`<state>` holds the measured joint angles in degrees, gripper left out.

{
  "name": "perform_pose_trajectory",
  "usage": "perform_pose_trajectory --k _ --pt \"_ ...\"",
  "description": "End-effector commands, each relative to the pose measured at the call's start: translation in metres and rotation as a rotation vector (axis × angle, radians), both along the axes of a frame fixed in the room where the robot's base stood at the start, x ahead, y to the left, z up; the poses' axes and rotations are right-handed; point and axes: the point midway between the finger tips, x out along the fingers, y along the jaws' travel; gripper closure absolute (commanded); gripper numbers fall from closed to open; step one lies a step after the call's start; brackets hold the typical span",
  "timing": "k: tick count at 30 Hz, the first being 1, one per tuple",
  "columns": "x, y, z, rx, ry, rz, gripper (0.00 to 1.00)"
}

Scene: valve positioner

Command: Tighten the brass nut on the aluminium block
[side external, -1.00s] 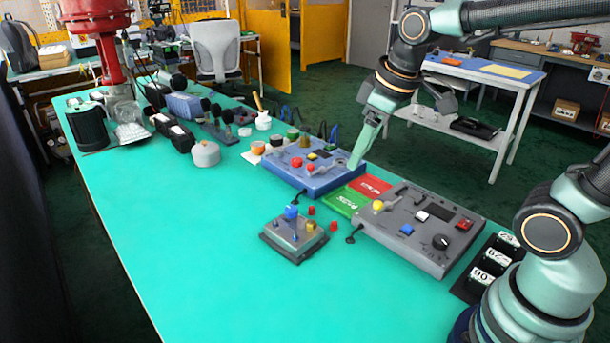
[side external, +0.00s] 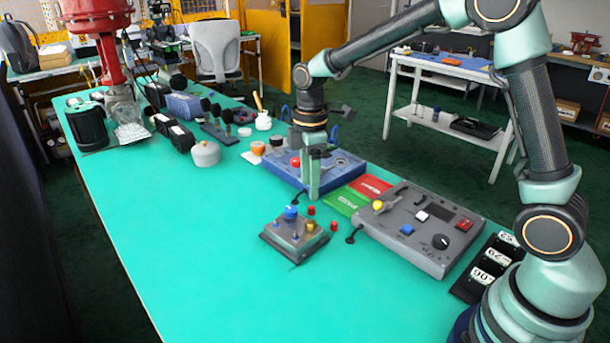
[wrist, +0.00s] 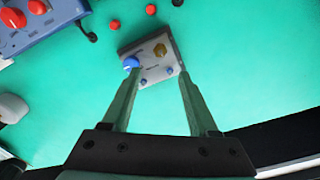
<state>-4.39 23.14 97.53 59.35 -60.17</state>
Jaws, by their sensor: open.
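The aluminium block (side external: 292,246) sits on the teal table, with a cable-free grey top. The brass nut (side external: 311,226) is on the block's top at its right side; in the wrist view the nut (wrist: 160,50) is a hexagon near the far edge. A blue knob (side external: 291,213) stands on the same block, as do small blue posts. My gripper (side external: 313,196) points down above the block's far right side, apart from the nut as far as I can tell. In the wrist view my gripper (wrist: 149,78) is open and empty, its fingers flanking the near part of the block.
Two small red caps (side external: 333,226) lie close to the block. A blue control box (side external: 280,172) stands behind, red and green panels (side external: 347,201) and a grey control box (side external: 430,255) to the right. The table's front left is clear.

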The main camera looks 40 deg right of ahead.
Motion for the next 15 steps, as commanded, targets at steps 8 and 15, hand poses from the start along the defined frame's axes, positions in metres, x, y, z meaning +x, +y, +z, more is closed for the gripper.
perform_pose_trajectory --k 8,15 --pt "-0.002 0.000 -0.056 0.000 0.007 -0.002 0.40" --pt "-0.001 0.000 -0.088 0.000 0.002 -0.003 0.40"
